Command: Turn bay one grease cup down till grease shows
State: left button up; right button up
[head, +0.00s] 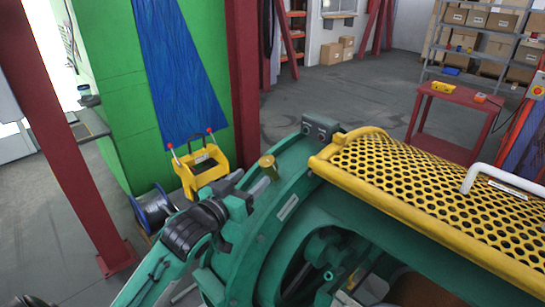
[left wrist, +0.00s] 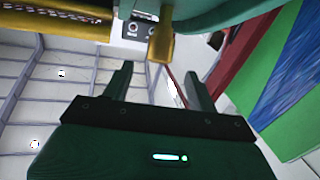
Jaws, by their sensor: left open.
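The brass grease cup (head: 268,163) stands on the green curved housing (head: 290,180) of the machine, near the middle of the head view. In the left wrist view the cup (left wrist: 161,44) hangs at the top centre, just beyond the fingertips and roughly in line with the gap between them. My left gripper (head: 256,180) is open and empty beside the cup in the head view. Its two fingers also show apart in the left wrist view (left wrist: 159,72). I see no clear contact with the cup. No grease can be made out. My right gripper is out of view.
A grey control box (head: 320,127) sits close beyond the cup. A yellow perforated guard (head: 420,180) covers the machine at right. A yellow carrier (head: 200,168) and a cable spool (head: 153,208) stand left. A red post (head: 245,80) rises behind. Open floor lies beyond.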

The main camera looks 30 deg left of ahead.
aim_at(263, 167)
pick_arm(q)
jog(key=w+p, duration=0.1)
jog(key=w, duration=0.3)
jog(key=shift+d, duration=0.2)
jog(key=w, duration=0.1)
jog(key=w+p, duration=0.1)
jog(key=w, duration=0.3)
jog(key=shift+w+d, duration=0.15)
jog(key=shift+d, duration=0.1)
jog(key=shift+w, duration=0.3)
jog(key=shift+w+f, duration=0.1)
jog(key=shift+w, duration=0.1)
jog(key=c, duration=1)
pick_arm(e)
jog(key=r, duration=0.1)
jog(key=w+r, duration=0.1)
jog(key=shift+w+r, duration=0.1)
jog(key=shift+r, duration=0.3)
pick_arm(q)
jog(key=shift+m+h, duration=0.6)
